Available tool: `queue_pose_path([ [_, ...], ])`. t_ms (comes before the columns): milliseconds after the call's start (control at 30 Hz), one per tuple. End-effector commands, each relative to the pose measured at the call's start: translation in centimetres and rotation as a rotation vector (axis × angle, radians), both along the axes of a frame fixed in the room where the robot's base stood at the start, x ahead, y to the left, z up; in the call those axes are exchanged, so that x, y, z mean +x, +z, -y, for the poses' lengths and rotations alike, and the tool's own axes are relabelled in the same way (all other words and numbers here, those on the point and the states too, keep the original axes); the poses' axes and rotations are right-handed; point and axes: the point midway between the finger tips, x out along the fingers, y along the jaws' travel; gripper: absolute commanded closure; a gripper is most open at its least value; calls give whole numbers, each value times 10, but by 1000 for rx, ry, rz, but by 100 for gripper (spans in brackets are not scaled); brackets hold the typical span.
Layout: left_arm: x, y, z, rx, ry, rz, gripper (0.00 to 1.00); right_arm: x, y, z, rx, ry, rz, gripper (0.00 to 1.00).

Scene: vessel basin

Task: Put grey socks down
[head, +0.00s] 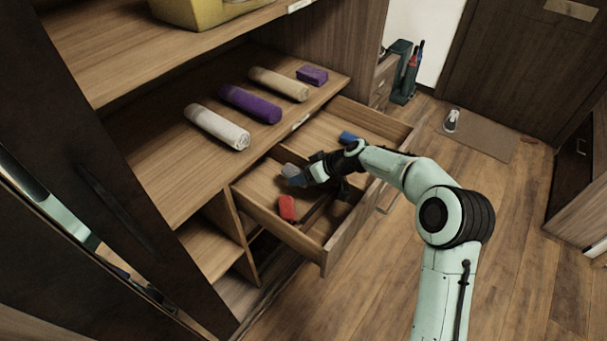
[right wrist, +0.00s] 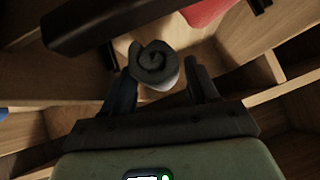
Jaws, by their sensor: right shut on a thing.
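The grey socks (head: 293,174) are a rolled bundle in the open drawer (head: 342,252), near its inner left part. In the right wrist view the roll (right wrist: 155,65) shows its spiral end between the two fingers. My right gripper (head: 312,170) reaches into the drawer and is shut on the grey socks. Whether the roll touches the drawer floor cannot be told. Part of the roll is hidden by the gripper. My left gripper is not in view.
A red sock roll (head: 287,208) lies in the drawer near the grey one, and a blue roll (head: 348,137) lies towards its far end. Rolled towels (head: 217,127) and a purple folded cloth (head: 312,75) sit on the shelf above. Drawer walls and dividers stand close around the gripper.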

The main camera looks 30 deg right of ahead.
Motion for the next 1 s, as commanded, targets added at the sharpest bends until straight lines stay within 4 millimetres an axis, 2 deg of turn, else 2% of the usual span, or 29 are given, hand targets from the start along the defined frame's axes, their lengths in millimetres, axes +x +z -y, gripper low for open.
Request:
queue_pose_path([
  [100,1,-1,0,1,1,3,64,0,0,0,0,0,0,70],
  [133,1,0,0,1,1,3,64,0,0,0,0,0,0,34],
  [167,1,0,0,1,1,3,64,0,0,0,0,0,0,29],
  [467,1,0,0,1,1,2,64,0,1,0,0,0,0,29],
  [700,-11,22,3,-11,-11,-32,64,0,19,1,0,0,1,29],
  [1000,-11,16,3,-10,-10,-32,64,-45,64,34,-4,-4,1,29],
])
